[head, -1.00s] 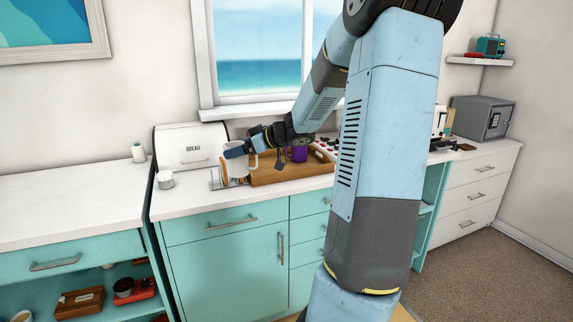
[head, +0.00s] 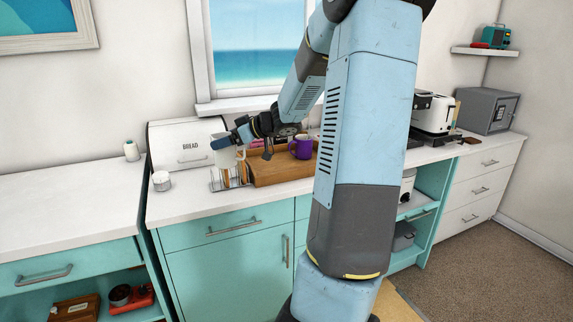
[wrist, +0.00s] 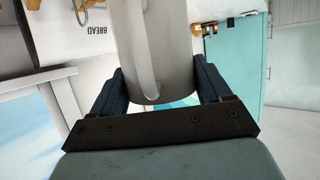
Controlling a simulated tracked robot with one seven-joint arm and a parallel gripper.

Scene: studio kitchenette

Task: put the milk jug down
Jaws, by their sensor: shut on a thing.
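The milk jug (head: 227,158) is a plain whitish-grey vessel above the counter by the bread bin. In the wrist view the jug (wrist: 166,45) fills the middle, with its handle side toward the camera. My gripper (head: 226,142) is shut on the jug, with one dark blue finger on each side of it in the wrist view (wrist: 160,85). The toast rack partly hides the jug's lower part in the head view, so I cannot tell whether its base touches anything.
A wire rack with toast (head: 231,178) stands at the jug. A wooden tray (head: 283,171) with a purple mug (head: 302,147) is to its right. The white bread bin (head: 181,147) and a small white pot (head: 161,181) are left. Counter (head: 190,203) is clear in front.

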